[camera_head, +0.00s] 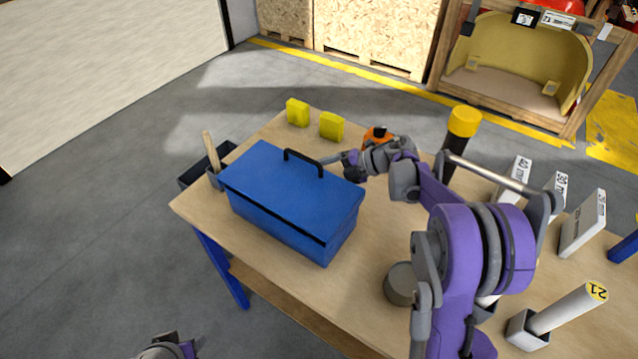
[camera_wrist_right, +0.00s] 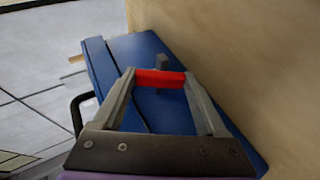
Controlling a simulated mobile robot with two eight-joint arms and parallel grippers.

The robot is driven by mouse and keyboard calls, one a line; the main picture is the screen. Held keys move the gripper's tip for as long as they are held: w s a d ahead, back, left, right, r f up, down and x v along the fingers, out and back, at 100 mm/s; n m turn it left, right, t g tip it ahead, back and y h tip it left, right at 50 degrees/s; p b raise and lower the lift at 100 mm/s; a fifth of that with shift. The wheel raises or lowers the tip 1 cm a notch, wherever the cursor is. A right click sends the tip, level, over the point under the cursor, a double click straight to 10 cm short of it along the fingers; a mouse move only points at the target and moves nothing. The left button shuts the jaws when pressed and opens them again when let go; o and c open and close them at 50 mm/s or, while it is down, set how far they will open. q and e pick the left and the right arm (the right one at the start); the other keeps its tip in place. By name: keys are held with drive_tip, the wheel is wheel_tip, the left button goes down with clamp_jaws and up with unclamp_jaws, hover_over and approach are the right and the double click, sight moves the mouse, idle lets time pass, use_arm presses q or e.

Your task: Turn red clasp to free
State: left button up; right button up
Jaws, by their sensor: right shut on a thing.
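The blue toolbox (camera_head: 290,200) stands on the wooden table with its lid down and a black handle on top. My right gripper (camera_head: 335,158) reaches its far side near the right end; the lid edge hides the contact in the head view. In the right wrist view, the red clasp (camera_wrist_right: 160,78) lies crosswise between the two fingertips of my right gripper (camera_wrist_right: 159,80), which are shut on it. The blue toolbox (camera_wrist_right: 170,110) fills the middle behind the clasp. My left gripper (camera_head: 172,347) is cut off at the bottom edge, far from the toolbox; its jaws are unclear.
Two yellow blocks (camera_head: 315,118) stand on the table (camera_head: 375,225) behind the toolbox. A dark bin (camera_head: 205,170) is at its left. A yellow-topped black cylinder (camera_head: 460,130) stands right of my right gripper.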

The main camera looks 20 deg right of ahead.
drive_tip(key=t+y+b, duration=0.1)
drive_tip(key=b, duration=0.1)
drive_tip(key=f+n+t+y+b, duration=0.1)
drive_tip(key=b, duration=0.1)
drive_tip(key=shift+d, duration=0.1)
drive_tip(key=shift+n+t+y+b, duration=0.4)
drive_tip(key=shift+t+y+b, duration=0.4)
drive_tip(key=shift+y+b, duration=0.55)
drive_tip(key=shift+r, duration=0.1)
drive_tip(key=o, duration=1.3)
drive_tip(key=shift+s, duration=0.1)
drive_tip(key=v, duration=1)
drive_tip(key=shift+s+d, duration=0.15)
drive_tip(key=shift+d, duration=0.2)
drive_tip(key=shift+a, duration=0.1)
